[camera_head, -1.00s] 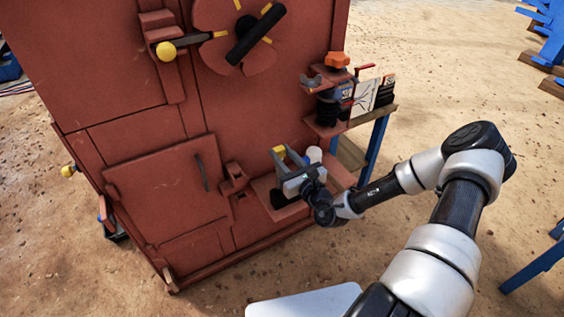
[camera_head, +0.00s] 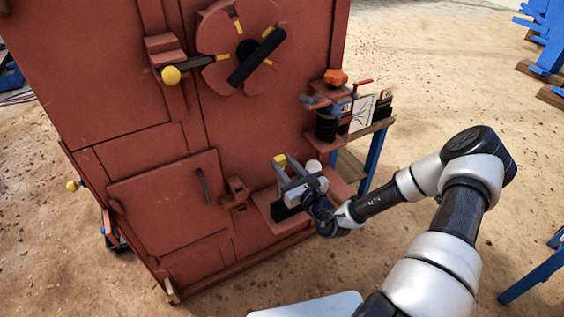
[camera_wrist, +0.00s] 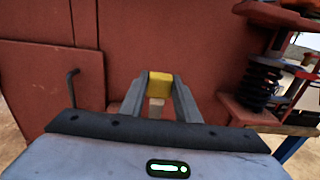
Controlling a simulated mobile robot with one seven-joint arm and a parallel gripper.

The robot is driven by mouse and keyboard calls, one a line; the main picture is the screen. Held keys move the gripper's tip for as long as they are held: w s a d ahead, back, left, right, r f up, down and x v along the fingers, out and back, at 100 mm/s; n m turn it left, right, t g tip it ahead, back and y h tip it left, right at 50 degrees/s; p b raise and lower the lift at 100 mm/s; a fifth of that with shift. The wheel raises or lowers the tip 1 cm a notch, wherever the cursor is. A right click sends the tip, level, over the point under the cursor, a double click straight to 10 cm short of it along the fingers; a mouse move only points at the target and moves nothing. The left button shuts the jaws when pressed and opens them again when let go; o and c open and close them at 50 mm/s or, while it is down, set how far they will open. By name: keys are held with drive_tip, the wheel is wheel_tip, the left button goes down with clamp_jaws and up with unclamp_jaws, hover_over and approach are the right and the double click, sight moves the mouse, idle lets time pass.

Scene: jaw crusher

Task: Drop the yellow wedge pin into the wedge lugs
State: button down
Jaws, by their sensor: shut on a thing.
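The yellow wedge pin (camera_wrist: 159,85) is held between the two fingertips of my gripper (camera_wrist: 160,88) in the wrist view. In the head view the pin's yellow top (camera_head: 280,159) shows at the tips of my gripper (camera_head: 281,164), in front of the red machine wall. The wedge lugs (camera_head: 236,192) appear to be the red bracket beside the small door, to the left of my gripper and apart from it. The lower part of the pin is partly hidden by my fingers.
A small door with a dark handle (camera_head: 203,186) lies left of the lugs. A red ledge (camera_head: 268,207) is below my gripper, with a pale round object (camera_head: 313,166) near it.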

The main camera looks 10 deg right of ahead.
drive_tip(key=r+p+v, duration=0.1)
drive_tip(key=p+v, duration=0.3)
drive_tip(key=v, duration=0.7)
drive_tip(key=shift+s, duration=0.15)
idle(0.4)
drive_tip(key=shift+r, duration=0.2)
